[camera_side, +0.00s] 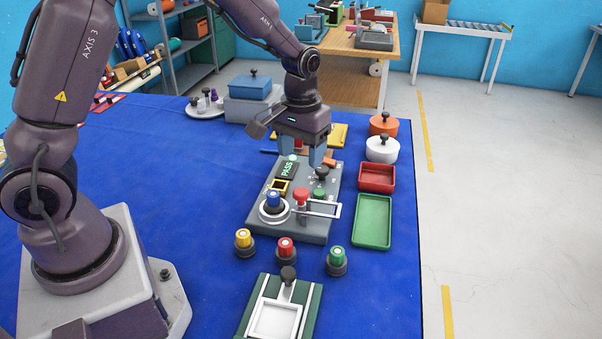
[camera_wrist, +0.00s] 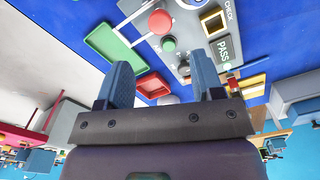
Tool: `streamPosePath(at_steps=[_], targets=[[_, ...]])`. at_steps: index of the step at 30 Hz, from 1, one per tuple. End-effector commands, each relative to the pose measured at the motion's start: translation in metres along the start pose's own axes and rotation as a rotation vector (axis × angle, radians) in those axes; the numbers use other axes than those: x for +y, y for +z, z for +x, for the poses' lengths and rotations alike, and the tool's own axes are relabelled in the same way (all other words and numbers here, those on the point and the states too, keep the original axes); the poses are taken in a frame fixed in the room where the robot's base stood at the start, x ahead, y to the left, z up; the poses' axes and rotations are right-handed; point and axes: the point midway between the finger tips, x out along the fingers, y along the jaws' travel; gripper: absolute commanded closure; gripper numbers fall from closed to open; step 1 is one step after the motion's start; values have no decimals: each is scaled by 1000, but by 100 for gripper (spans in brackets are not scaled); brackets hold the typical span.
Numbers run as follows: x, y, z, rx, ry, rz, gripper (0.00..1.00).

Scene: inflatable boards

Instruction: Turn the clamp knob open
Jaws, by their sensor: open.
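The grey test fixture (camera_side: 262,226) lies on the blue mat under my gripper (camera_side: 302,153). My gripper points down above its far end, fingers apart, with nothing seen between them. A black knob (camera_side: 320,175) stands on the fixture just below the right finger. Also on the fixture are a blue knob (camera_side: 273,201) in a pale ring, a red knob (camera_side: 301,196) and a green knob (camera_side: 320,194). The wrist view shows the red knob (camera_wrist: 160,21) and green knob (camera_wrist: 168,44) beyond my open fingers (camera_wrist: 163,82). No label marks which knob is the clamp's.
A green fixture with a white frame (camera_side: 273,319) and black knob (camera_side: 288,274) lies in front. Yellow, red and green capped pieces (camera_side: 285,248) stand between the fixtures. Red (camera_side: 377,177) and green (camera_side: 373,220) trays and two lidded pots (camera_side: 382,149) line the right side.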

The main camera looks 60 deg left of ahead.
Motion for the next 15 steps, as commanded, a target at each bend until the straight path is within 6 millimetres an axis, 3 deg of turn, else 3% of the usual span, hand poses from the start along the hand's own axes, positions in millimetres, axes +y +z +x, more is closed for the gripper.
streamPosePath(at_steps=[6,15], targets=[[0,0,-31,2,1,-1,39],[0,0,-38,-1,0,-1,39]])
